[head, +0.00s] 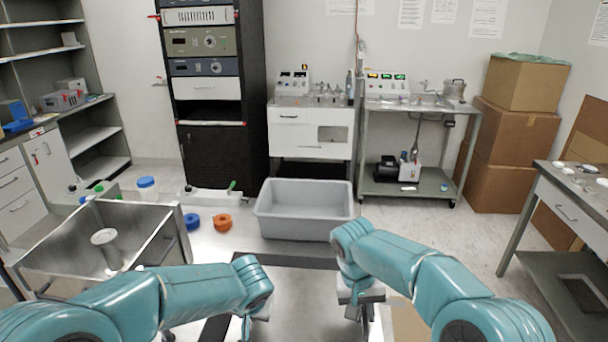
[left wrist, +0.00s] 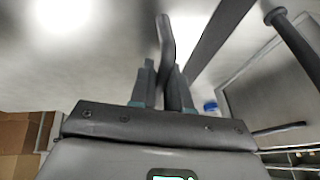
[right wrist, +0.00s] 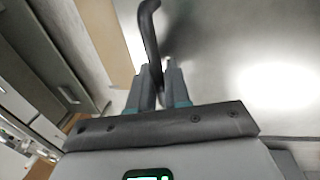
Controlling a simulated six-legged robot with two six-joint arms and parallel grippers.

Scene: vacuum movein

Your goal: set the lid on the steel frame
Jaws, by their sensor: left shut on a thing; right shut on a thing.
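A shiny flat steel plate, which looks like the lid (head: 300,290), lies between my arms at the bottom of the head view. Dark strips run along its far and left sides. My left gripper (head: 248,318) is shut on a dark curved handle (left wrist: 167,45) over the plate. My right gripper (head: 362,302) is shut on a similar dark handle (right wrist: 149,40). An open-topped steel box (head: 150,250), perhaps the steel frame, stands at the left. A pale flanged part (head: 104,240) is inside it. I cannot tell how high the plate is above what lies under it.
A black rack (head: 212,140), a wheeled cart (head: 415,190) and stacked boxes (head: 510,140) line the back. A bench (head: 575,210) stands right.

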